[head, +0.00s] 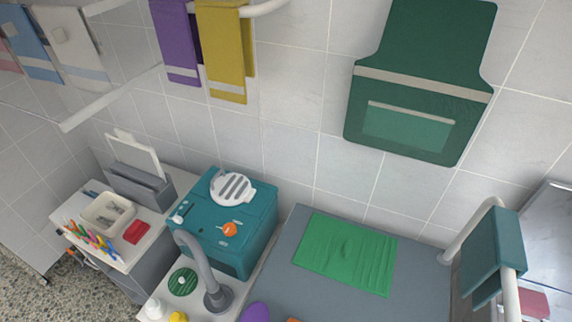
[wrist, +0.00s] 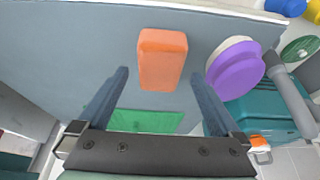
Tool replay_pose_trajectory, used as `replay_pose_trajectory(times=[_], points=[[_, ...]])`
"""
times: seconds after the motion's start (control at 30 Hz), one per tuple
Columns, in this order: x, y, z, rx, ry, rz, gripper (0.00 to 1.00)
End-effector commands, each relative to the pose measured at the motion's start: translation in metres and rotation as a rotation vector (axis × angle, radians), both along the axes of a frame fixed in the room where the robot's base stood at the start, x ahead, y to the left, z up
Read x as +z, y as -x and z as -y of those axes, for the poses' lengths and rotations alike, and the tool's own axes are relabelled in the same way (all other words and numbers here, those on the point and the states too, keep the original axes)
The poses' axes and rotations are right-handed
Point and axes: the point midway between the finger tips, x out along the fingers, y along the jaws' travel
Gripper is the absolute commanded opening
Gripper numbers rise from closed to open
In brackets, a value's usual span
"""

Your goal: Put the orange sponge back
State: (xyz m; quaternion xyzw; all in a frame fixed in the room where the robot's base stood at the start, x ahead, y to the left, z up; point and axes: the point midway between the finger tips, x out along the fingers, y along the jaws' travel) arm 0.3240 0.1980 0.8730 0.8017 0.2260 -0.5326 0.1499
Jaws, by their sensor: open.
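The orange sponge (wrist: 162,60) is a block lying on the grey table surface (wrist: 75,45) in the wrist view. Only a sliver of orange (head: 292,320) shows at the bottom edge of the head view. My gripper (wrist: 160,74) is open and empty, with one finger on each side of the sponge's lower end in the picture and gaps between. I cannot tell its height above the table. The head view does not show my gripper.
A green mat (head: 345,253) lies on the grey table. A purple round object (wrist: 235,68) lies right of the sponge, near a grey tap (head: 208,275). A teal cabinet (head: 230,245) stands behind. A rail with a teal towel (head: 492,255) stands at the right.

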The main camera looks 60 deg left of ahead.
Motion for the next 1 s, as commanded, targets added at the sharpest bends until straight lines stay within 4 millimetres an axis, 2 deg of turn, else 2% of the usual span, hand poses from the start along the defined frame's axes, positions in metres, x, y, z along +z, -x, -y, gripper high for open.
replay_pose_trajectory(times=[0.2, 0.4, 0.6, 0.83, 0.93, 1.0], points=[[0.036, 0.013, 0.008, 0.0, -0.002, 0.001, 1.0], [0.06, 0.022, 0.013, 0.001, 0.0, 0.0, 1.0], [0.071, 0.026, 0.016, 0.001, 0.001, -0.001, 1.0], [0.072, 0.026, 0.016, 0.001, 0.0, 0.0, 1.0], [0.08, 0.015, 0.012, -0.008, -0.018, 0.024, 1.0], [0.099, -0.008, 0.005, -0.026, -0.054, 0.077, 1.0]])
